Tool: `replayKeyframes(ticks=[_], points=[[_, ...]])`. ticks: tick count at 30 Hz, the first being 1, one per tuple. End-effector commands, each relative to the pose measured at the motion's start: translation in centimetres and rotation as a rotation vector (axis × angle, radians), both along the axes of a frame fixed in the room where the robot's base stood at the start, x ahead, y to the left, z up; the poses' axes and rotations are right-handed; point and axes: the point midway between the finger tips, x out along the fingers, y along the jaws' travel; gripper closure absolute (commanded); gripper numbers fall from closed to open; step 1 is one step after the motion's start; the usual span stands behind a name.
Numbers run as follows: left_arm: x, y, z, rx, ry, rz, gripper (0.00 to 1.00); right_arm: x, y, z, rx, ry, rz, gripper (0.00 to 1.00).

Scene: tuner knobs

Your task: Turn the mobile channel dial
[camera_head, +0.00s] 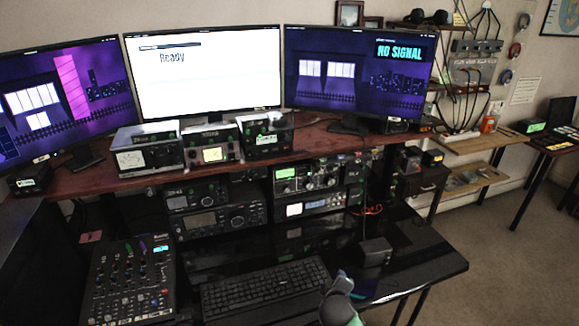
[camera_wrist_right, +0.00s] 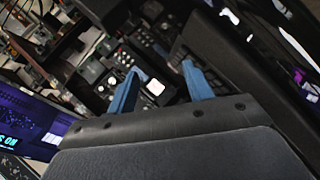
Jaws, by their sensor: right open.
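Several radios with knobs stand in the shelf under the monitors: a black one with a large dial (camera_head: 222,218) at left, one with a green display (camera_head: 305,176), and a silver-faced one (camera_head: 310,203) at right. I cannot tell which knob is the mobile channel dial. My right gripper (camera_head: 342,285) is at the bottom of the head view, above the desk by the keyboard's right end. In the right wrist view its blue fingers (camera_wrist_right: 163,80) are apart, with nothing held. My left gripper is not in view.
A keyboard (camera_head: 265,287) lies on the glossy black desk (camera_head: 430,262), with a mixer (camera_head: 130,280) at left. A small dark box (camera_head: 375,251) sits right of the keyboard. More radios (camera_head: 148,150) stand on the upper shelf. The desk's right end is clear.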

Motion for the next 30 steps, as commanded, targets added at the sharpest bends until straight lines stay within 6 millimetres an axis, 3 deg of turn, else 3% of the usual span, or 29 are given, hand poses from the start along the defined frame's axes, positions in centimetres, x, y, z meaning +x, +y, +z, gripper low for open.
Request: replayKeyframes(ticks=[10, 18, 24, 30], points=[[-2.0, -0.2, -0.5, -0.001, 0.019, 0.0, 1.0, 11.1, 4.1, 9.1, -0.381, -0.263, 0.195, 0.49], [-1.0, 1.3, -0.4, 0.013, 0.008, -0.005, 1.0, 18.5, 8.2, 17.8, -0.758, -0.477, 0.322, 0.49], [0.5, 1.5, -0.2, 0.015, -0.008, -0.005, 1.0, 22.6, 11.3, 24.0, -1.048, -0.617, 0.386, 0.49], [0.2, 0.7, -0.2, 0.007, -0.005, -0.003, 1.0, 24.9, 13.3, 28.0, -1.25, -0.7, 0.417, 0.49]])
